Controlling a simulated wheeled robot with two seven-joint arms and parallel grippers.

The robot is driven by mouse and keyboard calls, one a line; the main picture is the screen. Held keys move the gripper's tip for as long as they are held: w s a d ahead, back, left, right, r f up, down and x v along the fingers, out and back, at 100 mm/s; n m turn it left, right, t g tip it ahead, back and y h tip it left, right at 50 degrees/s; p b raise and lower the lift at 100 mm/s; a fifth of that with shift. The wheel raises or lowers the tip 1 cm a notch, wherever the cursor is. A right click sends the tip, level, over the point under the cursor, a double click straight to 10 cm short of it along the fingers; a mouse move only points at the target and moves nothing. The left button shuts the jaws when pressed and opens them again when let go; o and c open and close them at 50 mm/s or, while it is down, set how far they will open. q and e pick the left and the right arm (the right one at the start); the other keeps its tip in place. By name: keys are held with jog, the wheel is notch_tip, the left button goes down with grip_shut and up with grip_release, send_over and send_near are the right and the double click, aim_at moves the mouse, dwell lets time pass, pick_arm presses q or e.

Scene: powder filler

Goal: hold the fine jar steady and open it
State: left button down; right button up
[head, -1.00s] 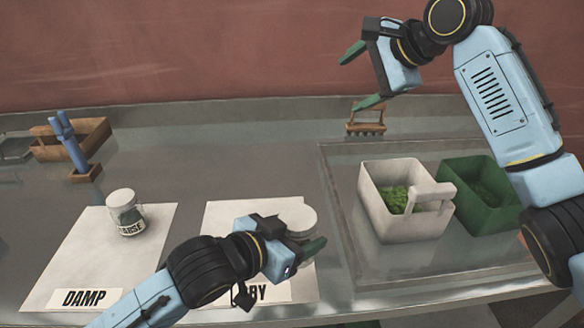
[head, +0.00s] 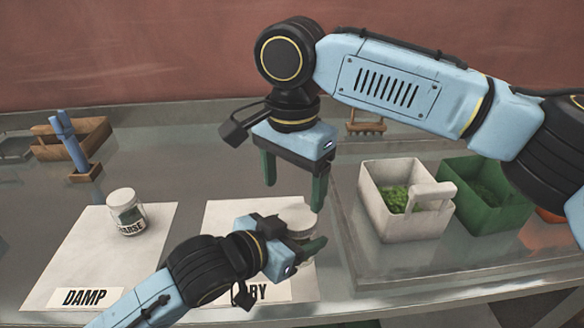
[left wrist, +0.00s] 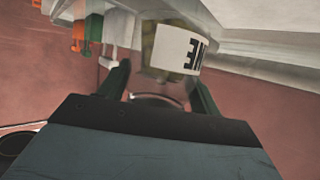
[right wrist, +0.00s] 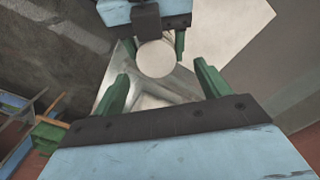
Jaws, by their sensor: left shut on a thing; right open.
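The fine jar (head: 299,217) stands on the sheet labelled DRY, with its pale lid on. In the left wrist view its label (left wrist: 184,50) shows part of the word, between the fingers. My left gripper (head: 300,245) is shut around the jar's body from the side. My right gripper (head: 293,185) is open and empty, pointing down above the jar. In the right wrist view the round lid (right wrist: 156,59) lies beyond and between the open green fingertips, with the left gripper's fingers on either side of the jar.
The coarse jar (head: 127,212) stands on the DAMP sheet (head: 75,255) at left. A wooden box (head: 90,132) and a blue tool in a holder are at back left.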

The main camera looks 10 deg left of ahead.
aim_at(291, 217)
notch_tip(291, 217, down, 6)
jog(key=shift+r, duration=0.15)
jog(key=shift+c, duration=0.2)
jog(key=shift+w+a+r, duration=0.1)
jog(key=c, duration=1)
jog(key=shift+o, duration=0.2)
jog(key=n, duration=0.7)
jog(key=shift+r, duration=0.1)
jog(key=o, duration=1.1)
jog(key=shift+s, duration=0.25)
